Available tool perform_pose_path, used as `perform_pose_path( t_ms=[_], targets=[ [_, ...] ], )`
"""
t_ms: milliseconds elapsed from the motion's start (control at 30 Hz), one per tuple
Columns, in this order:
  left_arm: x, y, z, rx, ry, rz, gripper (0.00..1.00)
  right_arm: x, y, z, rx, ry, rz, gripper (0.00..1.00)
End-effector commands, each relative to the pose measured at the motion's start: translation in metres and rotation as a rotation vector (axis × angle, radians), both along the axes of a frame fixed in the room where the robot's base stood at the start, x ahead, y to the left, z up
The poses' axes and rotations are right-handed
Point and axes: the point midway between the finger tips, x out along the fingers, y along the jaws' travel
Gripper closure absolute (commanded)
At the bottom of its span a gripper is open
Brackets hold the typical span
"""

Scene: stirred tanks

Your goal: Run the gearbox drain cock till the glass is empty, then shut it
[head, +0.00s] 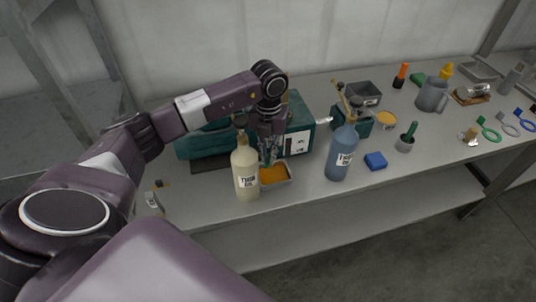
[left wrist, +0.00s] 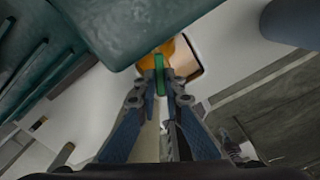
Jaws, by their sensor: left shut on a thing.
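The teal gearbox (head: 205,146) lies at the back left of the bench, with a white label on its front; its ribbed housing fills the upper left of the left wrist view (left wrist: 125,30). My left gripper (head: 268,158) is at its front, pointing down. In the left wrist view the gripper (left wrist: 160,88) is shut on a thin green lever, the drain cock handle (left wrist: 159,72). A small tray (head: 289,180) holding orange oil (head: 273,175) stands below. I cannot make out the sight glass or its level, nor whether oil runs. My right gripper is out of view.
A cream bottle (head: 246,175) stands close in front of my left gripper. A blue bottle (head: 341,155) stands to the right, with a blue block (head: 375,161) beside it. A smaller teal unit (head: 363,127), a grey jug (head: 433,95) and several tools occupy the right. The front edge is near.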

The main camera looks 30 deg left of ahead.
Motion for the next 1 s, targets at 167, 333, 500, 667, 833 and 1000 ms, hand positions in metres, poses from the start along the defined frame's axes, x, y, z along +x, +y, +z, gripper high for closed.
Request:
perform_pose_path(
  t_ms=[167, 333, 500, 667, 833, 1000],
  targets=[
    [0.0024, -0.0033, 0.0003, 0.0, -0.002, 0.143, 1.0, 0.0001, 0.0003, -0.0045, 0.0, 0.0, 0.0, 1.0],
    [0.0032, -0.0048, 0.0009, -0.001, -0.003, 0.221, 1.0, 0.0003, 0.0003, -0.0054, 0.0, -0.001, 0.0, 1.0],
    [0.0032, -0.0049, 0.0013, -0.001, -0.003, 0.228, 1.0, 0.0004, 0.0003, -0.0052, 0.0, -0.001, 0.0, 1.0],
    [0.0033, -0.0048, 0.0014, -0.001, -0.003, 0.227, 0.88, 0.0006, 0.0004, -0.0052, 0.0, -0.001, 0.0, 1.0],
    [0.0029, -0.0048, 0.001, 0.0, -0.002, 0.227, 0.74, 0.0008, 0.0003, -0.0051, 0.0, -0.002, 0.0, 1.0],
    [0.0027, -0.0048, 0.0006, 0.0, -0.001, 0.226, 0.74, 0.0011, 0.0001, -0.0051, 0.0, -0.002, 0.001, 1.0]
  ],
)
